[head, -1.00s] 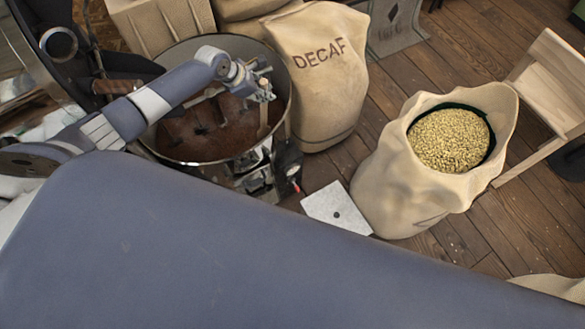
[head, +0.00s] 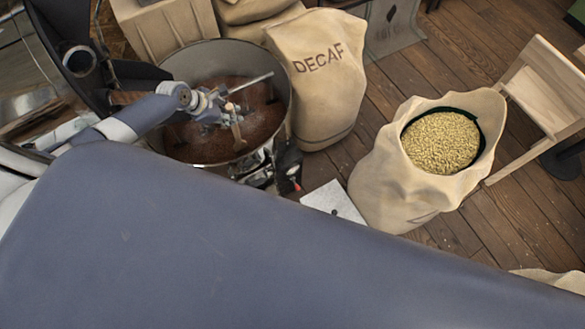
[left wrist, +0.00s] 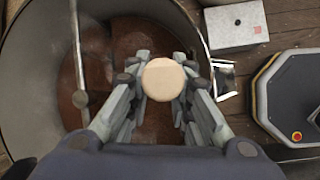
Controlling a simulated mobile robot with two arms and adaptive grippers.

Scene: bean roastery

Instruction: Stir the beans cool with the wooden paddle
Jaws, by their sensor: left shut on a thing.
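My left gripper (head: 222,112) is over the round metal cooling bin (head: 287,88), shut on the wooden paddle (head: 238,133). The paddle's round pale top end (left wrist: 163,79) sits between the fingers in the left wrist view. In the head view the paddle points down toward the brown beans (head: 200,145) in the bin; I cannot tell how deep its tip reaches. The beans also show around the gripper in the left wrist view (left wrist: 130,40). My right gripper is not in view.
A metal bar (head: 250,83) crosses above the beans. A DECAF sack (head: 318,95) stands right of the bin.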

